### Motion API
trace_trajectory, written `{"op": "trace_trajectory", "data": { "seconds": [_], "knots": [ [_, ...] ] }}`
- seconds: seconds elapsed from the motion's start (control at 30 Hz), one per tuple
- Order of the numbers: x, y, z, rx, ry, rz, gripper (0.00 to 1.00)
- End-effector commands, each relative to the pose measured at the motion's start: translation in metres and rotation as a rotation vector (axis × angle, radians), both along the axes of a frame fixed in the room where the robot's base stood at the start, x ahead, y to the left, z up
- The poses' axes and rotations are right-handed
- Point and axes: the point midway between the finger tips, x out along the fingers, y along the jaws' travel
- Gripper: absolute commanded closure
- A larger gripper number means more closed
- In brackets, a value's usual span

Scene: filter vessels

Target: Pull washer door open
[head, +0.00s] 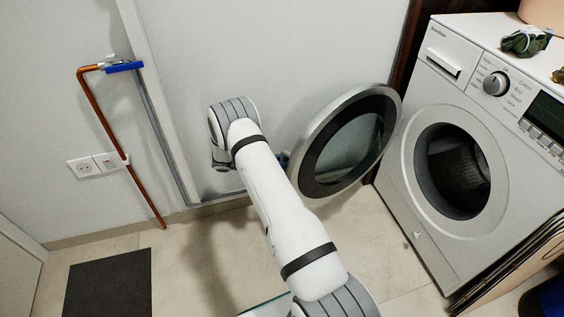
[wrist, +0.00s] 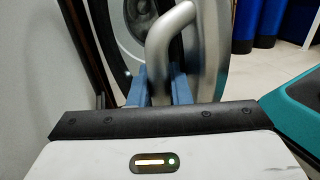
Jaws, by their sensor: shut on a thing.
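The washer (head: 440,165) stands at the right with its round opening uncovered and a dark drum inside. Its round door (head: 388,108), with a grey rim and dark glass, is swung wide open to the left, near the wall. My gripper (head: 285,160) is mostly hidden behind my arm in the head view; a bit of blue finger shows at the door's left edge. In the wrist view, my gripper (wrist: 168,88) has its blue fingers shut on the silver door handle (wrist: 160,50). Part of the washer front (wrist: 125,30) shows behind it.
A copper pipe (head: 103,125) with a blue valve handle (head: 124,67) runs down the wall at left. A dark mat (head: 108,285) lies on the floor. Blue cylinders (wrist: 245,25) stand farther back. Tiled floor is clear before the washer.

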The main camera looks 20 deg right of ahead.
Motion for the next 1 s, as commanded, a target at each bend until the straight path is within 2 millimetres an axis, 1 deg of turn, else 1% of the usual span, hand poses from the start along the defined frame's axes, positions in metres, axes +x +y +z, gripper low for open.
{"op": "trace_trajectory", "data": {
  "seconds": [0.2, 0.23, 0.43, 0.67, 0.77, 1.0],
  "knots": [
    [0.001, 0.005, 0.0, 0.001, 0.0, 0.01, 1.0],
    [0.002, 0.006, 0.0, 0.001, 0.0, 0.011, 0.81],
    [0.002, 0.007, 0.0, 0.001, 0.0, 0.014, 0.65],
    [0.002, 0.008, 0.0, 0.001, 0.0, 0.015, 0.65],
    [0.005, 0.014, 0.001, 0.001, 0.0, 0.016, 0.65],
    [0.022, 0.051, 0.001, 0.001, 0.0, 0.017, 0.65]
  ]
}}
